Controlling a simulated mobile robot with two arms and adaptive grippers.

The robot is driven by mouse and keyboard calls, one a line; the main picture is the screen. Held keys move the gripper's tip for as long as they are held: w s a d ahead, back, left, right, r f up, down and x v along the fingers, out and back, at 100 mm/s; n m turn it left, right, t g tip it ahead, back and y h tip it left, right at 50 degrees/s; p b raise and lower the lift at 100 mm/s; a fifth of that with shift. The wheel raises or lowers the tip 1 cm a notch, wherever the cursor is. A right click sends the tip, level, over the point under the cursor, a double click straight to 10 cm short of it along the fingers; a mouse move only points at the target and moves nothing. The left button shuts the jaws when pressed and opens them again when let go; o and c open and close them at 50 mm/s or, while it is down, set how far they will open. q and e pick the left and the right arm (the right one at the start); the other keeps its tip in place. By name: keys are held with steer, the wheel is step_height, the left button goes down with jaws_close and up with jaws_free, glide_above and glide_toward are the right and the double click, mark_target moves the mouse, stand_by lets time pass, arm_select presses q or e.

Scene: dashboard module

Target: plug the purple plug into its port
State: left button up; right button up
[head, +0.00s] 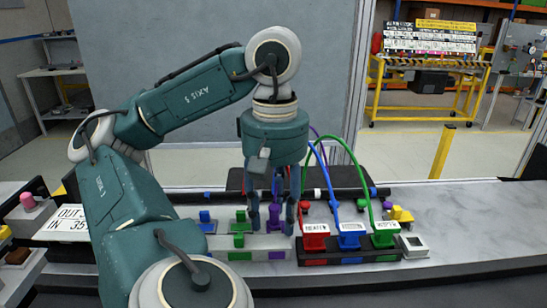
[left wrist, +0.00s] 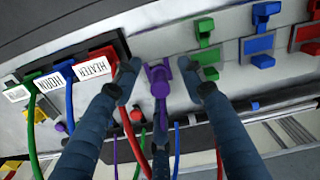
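The purple plug (left wrist: 160,85) sits between the spread fingers of my left gripper (left wrist: 159,72) in the left wrist view. Gaps show on both sides of it, so the fingers look open around it and not touching. In the head view, my left gripper (head: 272,213) points down over the grey block, with purple (head: 275,222) visible between its fingers. A purple piece (head: 277,255) on the block's front face, below the fingers, looks like the port; I cannot tell how the plug and it relate. My right gripper is not in view.
Red (head: 314,240), blue (head: 350,238) and green (head: 385,235) labelled connectors with arching cables stand just right of the gripper. Green (head: 238,240) and blue (head: 207,222) pieces stand to its left. A dark bar (head: 345,194) runs behind. The counter's right end is clear.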

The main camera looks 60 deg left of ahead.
mark_target(274, 206)
arm_select(q)
steer(key=shift+f, duration=0.1)
steer(key=shift+r, duration=4.05)
